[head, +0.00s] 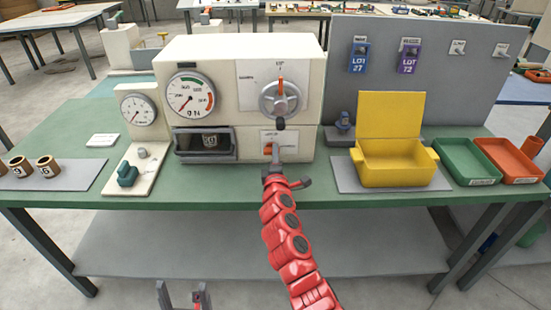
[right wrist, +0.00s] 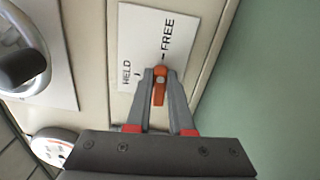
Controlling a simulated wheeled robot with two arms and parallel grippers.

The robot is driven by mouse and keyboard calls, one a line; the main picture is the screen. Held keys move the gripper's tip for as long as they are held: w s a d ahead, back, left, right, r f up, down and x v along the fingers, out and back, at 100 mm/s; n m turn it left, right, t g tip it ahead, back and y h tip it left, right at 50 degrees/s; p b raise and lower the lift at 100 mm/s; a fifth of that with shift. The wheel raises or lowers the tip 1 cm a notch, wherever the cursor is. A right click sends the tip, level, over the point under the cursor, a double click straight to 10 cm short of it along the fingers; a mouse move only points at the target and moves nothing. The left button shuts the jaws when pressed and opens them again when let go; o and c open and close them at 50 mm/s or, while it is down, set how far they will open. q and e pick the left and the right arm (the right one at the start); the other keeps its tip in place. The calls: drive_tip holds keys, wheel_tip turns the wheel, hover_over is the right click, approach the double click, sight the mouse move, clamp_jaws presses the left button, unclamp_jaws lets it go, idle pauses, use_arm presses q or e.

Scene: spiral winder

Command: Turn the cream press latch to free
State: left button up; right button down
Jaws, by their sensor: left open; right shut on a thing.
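The cream press (head: 225,75) stands on the green table. Its small orange latch (head: 268,149) is low on the right of the front, on a white label plate (right wrist: 148,32) marked HELD and FREE. In the right wrist view the latch (right wrist: 159,88) sits between the fingers of my right gripper (right wrist: 160,76), which is shut on it. The latch's upper end lies close to the FREE tick mark. In the head view my right gripper (head: 273,167) partly hides the latch. My left gripper (head: 182,287) is open and empty, low in front of the table.
A grey dial knob (head: 280,98) is above the latch. A dark-framed window (head: 205,144) is left of it. A yellow open box (head: 395,160), a green tray (head: 470,162) and a red tray (head: 508,160) stand to the right. Several brass cups (head: 47,168) are at the left.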

drive_tip(key=shift+f+m+b, duration=0.15)
drive_tip(key=shift+m+b, duration=0.2)
drive_tip(key=shift+m, duration=0.25)
drive_tip(key=c, duration=0.8)
unclamp_jaws()
drive_tip(key=shift+s, duration=0.55)
drive_tip(key=s+b, duration=0.1)
drive_tip(key=s, duration=1.5)
drive_tip(key=shift+s, duration=0.15)
